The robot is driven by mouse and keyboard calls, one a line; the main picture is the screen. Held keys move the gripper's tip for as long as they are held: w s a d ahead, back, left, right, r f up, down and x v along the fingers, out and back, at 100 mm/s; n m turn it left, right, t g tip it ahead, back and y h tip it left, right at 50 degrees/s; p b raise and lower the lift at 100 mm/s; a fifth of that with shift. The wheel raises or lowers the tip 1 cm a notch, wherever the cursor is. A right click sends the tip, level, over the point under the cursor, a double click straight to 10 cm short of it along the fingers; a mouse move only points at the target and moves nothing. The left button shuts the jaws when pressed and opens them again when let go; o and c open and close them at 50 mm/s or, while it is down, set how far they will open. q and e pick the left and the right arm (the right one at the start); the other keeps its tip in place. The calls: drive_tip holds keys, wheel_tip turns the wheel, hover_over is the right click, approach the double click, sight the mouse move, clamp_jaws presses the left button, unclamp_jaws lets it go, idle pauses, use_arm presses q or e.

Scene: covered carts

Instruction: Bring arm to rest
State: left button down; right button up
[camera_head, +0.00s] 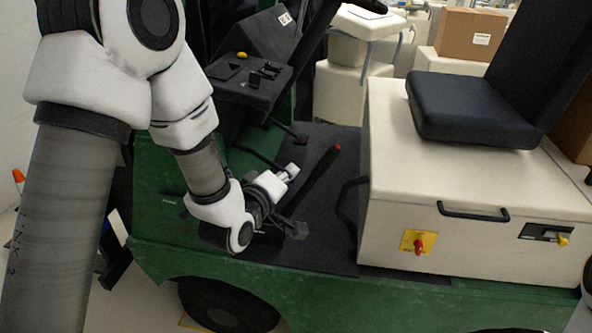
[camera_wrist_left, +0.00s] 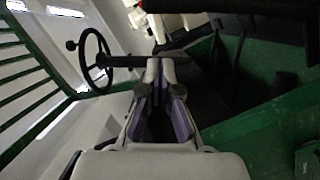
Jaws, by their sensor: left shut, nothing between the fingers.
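My left arm (camera_head: 185,110) comes in from the left and bends down over the green cart (camera_head: 300,290). Its left gripper (camera_head: 297,231) is low over the cart's dark floor, beside the pale seat box, and is shut and empty. In the left wrist view the two fingers of the left gripper (camera_wrist_left: 161,72) lie close together in the middle, with nothing held. A small white piece of my right arm (camera_head: 583,310) shows at the right edge; the right gripper is not in view.
The pale seat box (camera_head: 480,190) bears a black seat (camera_head: 475,108) and a yellow-and-red switch (camera_head: 419,243). A black control panel (camera_head: 250,80) and a red-tipped lever (camera_head: 318,180) are near my left arm. A steering wheel (camera_wrist_left: 83,50) shows in the left wrist view. Boxes stand behind.

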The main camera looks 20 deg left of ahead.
use_arm(q)
drive_tip(key=s+f+m+g, duration=0.1)
drive_tip(key=s+f+g, duration=0.45)
drive_tip(key=f, duration=0.95)
drive_tip(key=s+f+m+g, duration=0.1)
drive_tip(key=s+f+g, duration=0.2)
drive_tip(key=s+f, duration=0.8)
drive_tip(key=s+f+m+g, duration=0.8)
drive_tip(key=s+f, duration=0.3)
drive_tip(key=s, duration=0.4)
drive_tip(key=shift+s+d+f+m, duration=0.15)
drive_tip(key=shift+d+f+m, duration=0.25)
drive_tip(key=shift+m, duration=0.2)
drive_tip(key=shift+y, duration=0.3)
